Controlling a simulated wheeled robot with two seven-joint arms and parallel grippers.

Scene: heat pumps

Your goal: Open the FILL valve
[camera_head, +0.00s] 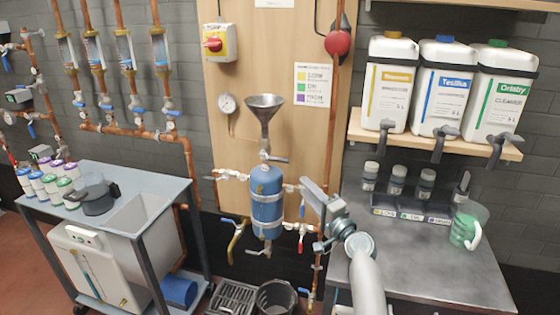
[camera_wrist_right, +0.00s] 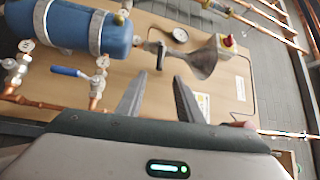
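A steel funnel (camera_head: 264,110) sits above the blue tank (camera_head: 267,200) on the wooden panel. Between them is a valve with a dark lever (camera_head: 276,158), also in the wrist view (camera_wrist_right: 161,56); the lever sticks out sideways from the pipe in the head view. Other valves with blue, yellow and red levers sit around the tank, such as the blue lever (camera_wrist_right: 75,72). Tag lettering is too small to read, so I cannot tell which is marked FILL. My right gripper (camera_head: 309,190) is right of the tank, its fingers (camera_wrist_right: 159,82) apart and empty. My left gripper is out of view.
A grey bench (camera_head: 430,260) with small bottles and a green jug (camera_head: 464,230) is at right, below a shelf of large containers (camera_head: 440,90). A cart (camera_head: 120,210) stands left. A red-knobbed switch box (camera_head: 216,44) and gauge (camera_head: 227,103) are on the panel.

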